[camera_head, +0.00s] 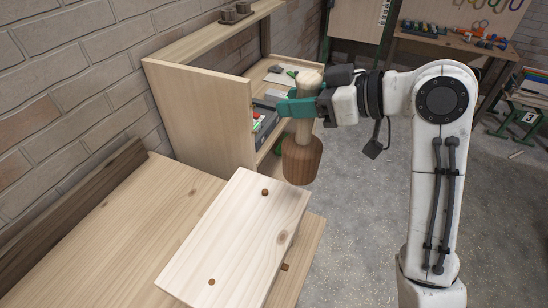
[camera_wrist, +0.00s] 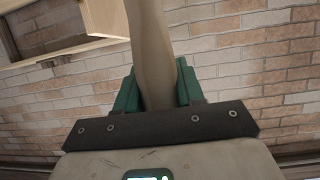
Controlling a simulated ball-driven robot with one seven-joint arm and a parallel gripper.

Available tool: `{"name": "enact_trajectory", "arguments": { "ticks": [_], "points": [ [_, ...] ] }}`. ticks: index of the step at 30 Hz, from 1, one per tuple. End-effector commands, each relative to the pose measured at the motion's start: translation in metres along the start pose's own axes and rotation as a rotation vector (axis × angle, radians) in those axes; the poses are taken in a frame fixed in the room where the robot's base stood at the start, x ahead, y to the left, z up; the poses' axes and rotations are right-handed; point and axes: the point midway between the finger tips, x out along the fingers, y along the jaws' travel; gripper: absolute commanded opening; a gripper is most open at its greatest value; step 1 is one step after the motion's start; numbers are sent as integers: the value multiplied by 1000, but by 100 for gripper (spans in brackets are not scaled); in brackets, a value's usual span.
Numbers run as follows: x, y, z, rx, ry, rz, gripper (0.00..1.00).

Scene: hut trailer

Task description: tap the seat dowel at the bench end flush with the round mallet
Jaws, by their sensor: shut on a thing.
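My gripper (camera_head: 300,105) is shut on the handle of the round mallet (camera_head: 302,160). The mallet hangs nearly upright, with its brown head down and its pale handle up. In the wrist view the handle (camera_wrist: 152,50) passes between the teal fingers; the head is not clear there. The pale seat board (camera_head: 232,240) lies on the wooden bench (camera_head: 125,235). A brown dowel (camera_head: 265,192) shows at the board's far end and seems to stand slightly proud. Another dowel (camera_head: 211,282) shows at the near end. The mallet head is beyond and right of the far dowel, apart from it.
A wooden shelf unit (camera_head: 200,110) with items inside stands behind the bench, close to the mallet. A brick wall (camera_head: 70,80) runs along the left. A workbench with tools (camera_head: 455,42) is at the back right. Grey floor (camera_head: 365,215) is open right of the bench.

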Motion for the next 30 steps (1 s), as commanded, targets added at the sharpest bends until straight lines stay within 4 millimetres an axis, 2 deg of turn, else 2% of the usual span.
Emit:
{"name": "enact_trajectory", "arguments": {
  "ticks": [14,27,30],
  "points": [
    [4,-2,-2,-2,2,-1,0],
    [63,-26,-11,-2,3,-1,0],
    [70,-28,-12,-2,2,0,0]
  ]
}}
